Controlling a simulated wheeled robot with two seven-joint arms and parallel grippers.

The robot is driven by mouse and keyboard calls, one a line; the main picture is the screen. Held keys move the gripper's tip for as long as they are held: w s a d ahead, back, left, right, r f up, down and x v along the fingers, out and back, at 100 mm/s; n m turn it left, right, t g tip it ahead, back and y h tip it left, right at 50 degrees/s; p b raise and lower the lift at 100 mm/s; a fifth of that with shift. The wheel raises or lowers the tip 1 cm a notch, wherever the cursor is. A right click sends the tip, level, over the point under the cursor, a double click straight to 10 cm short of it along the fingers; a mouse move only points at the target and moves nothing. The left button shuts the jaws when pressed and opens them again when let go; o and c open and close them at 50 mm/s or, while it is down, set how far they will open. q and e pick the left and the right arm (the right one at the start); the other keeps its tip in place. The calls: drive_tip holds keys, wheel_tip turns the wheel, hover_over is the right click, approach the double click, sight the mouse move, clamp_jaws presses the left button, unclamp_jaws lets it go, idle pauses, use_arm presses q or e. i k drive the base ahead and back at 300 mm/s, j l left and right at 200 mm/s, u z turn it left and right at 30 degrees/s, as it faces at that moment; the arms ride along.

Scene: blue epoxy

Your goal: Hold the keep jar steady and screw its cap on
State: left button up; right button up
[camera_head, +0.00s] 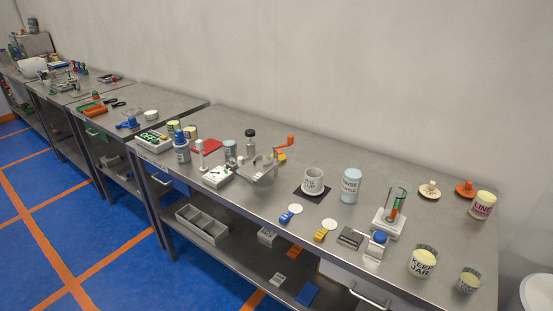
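The keep jar (422,263), a cream-labelled jar with a grey, see-through-looking upper part, stands upright near the front right of the steel bench. No cap can be made out on it. Two round knobbed caps or lids lie at the back right of the bench: a cream one (430,191) and an orange one (466,189). I cannot tell which belongs to the keep jar. Neither of my grippers is in view.
A smaller jar (468,281) stands right of the keep jar, and a "LINE" jar (482,206) behind. Bench between jar and caps is clear.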

sight(424, 259)
drive_tip(key=k+z, duration=0.1)
drive_tip(key=z, duration=1.05)
drive_tip(key=i+j+z, duration=0.2)
drive_tip(key=j+z, duration=0.15)
drive_tip(key=j, duration=0.75)
drive_tip(key=j+z, duration=0.35)
drive_tip(key=j, duration=0.7)
drive_tip(key=j+z, duration=0.35)
drive_tip(key=j, duration=0.8)
drive_tip(key=l, duration=0.15)
drive_tip(key=j, duration=0.15)
drive_tip(key=i, duration=0.15)
